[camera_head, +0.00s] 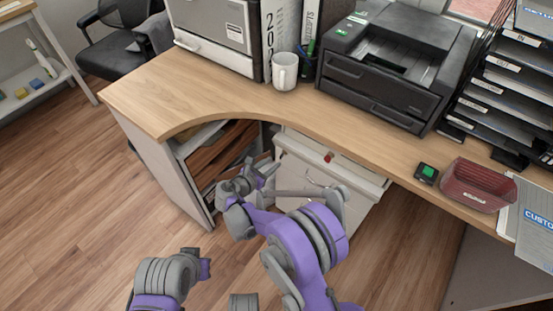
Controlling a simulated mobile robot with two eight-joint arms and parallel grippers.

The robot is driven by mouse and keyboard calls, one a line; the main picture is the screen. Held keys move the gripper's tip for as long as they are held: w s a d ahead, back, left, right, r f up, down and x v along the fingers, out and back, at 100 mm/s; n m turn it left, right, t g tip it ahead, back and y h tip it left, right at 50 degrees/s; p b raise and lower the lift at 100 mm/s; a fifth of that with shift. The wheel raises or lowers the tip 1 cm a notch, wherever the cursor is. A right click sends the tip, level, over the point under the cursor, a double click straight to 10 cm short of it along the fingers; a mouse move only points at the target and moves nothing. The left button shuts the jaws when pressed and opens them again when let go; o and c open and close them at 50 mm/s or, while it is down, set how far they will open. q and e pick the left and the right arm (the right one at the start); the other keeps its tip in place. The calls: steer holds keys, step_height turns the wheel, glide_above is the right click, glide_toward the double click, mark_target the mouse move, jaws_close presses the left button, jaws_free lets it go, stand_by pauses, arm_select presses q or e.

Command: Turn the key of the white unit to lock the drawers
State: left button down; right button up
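The white drawer unit (345,172) stands under the desk, right of the brown shelves. A small red piece (328,156), which looks like the key's head, shows near its top front edge. It is too small for its turn angle to be read. My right gripper (258,175) is left of the unit, lower than the red piece and apart from it in the picture. Its fingers are small and turned so that I cannot tell whether they are open. My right arm covers part of the unit's drawer fronts. Of my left arm, only links show at the bottom left; I cannot make out its gripper.
The curved wooden desk top (235,100) overhangs the unit. On it stand a white mug (285,72), a black printer (385,60), a red tray (478,185) and a small black device with a green screen (427,172). The wood floor (75,190) at left is clear.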

steer(key=v, duration=0.6)
steer(key=shift+p, duration=0.45)
